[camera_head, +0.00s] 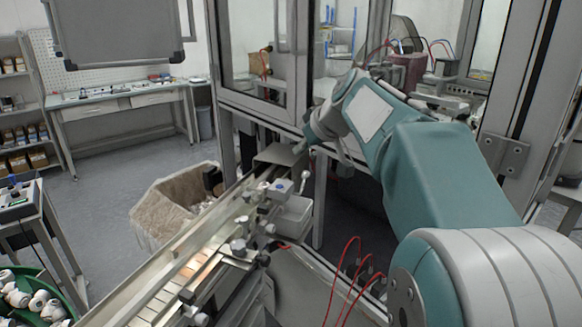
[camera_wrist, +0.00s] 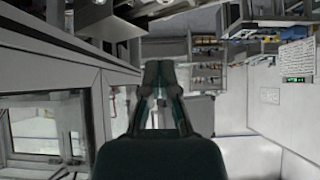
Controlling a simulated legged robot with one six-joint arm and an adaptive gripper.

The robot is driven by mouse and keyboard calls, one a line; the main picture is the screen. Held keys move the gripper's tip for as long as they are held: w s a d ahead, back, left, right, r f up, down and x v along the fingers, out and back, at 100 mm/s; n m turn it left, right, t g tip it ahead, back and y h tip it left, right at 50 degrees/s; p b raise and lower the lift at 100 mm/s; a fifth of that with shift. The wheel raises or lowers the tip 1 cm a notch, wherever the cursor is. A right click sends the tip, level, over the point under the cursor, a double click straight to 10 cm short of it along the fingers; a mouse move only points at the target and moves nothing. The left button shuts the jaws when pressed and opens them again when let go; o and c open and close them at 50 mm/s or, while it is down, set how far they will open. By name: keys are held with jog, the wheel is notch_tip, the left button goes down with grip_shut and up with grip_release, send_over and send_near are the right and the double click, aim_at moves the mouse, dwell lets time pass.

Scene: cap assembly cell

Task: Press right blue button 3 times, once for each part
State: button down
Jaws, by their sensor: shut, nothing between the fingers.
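My gripper (camera_wrist: 158,68) is shut and empty in the wrist view, its two dark fingertips together. In the head view my arm reaches from the lower right to the glazed cell, and the gripper end (camera_head: 301,147) is above the far end of the conveyor, apart from it. A small bluish spot, perhaps a button (camera_head: 281,186), shows on a grey box on the conveyor, below the gripper. A control box (camera_head: 18,199) on a stand at the far left also has a small bluish knob on top. I cannot tell which one is the right blue button.
The conveyor (camera_head: 163,277) runs from the lower left to the cell frame. A lined bin (camera_head: 166,205) stands to its left, a green tray (camera_head: 69,292) of white parts at the lower left. Red cables (camera_head: 341,275) hang near the arm. A workbench (camera_head: 120,98) stands at the back.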

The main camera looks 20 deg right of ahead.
jog(key=shift+f, duration=0.15)
send_over(277, 185)
jog(key=s, duration=0.2)
jog(key=f, duration=0.7)
jog(key=shift+d, duration=0.3)
notch_tip(277, 185, down, 2)
jog(key=shift+w+f, duration=0.1)
jog(key=shift+f, duration=0.85)
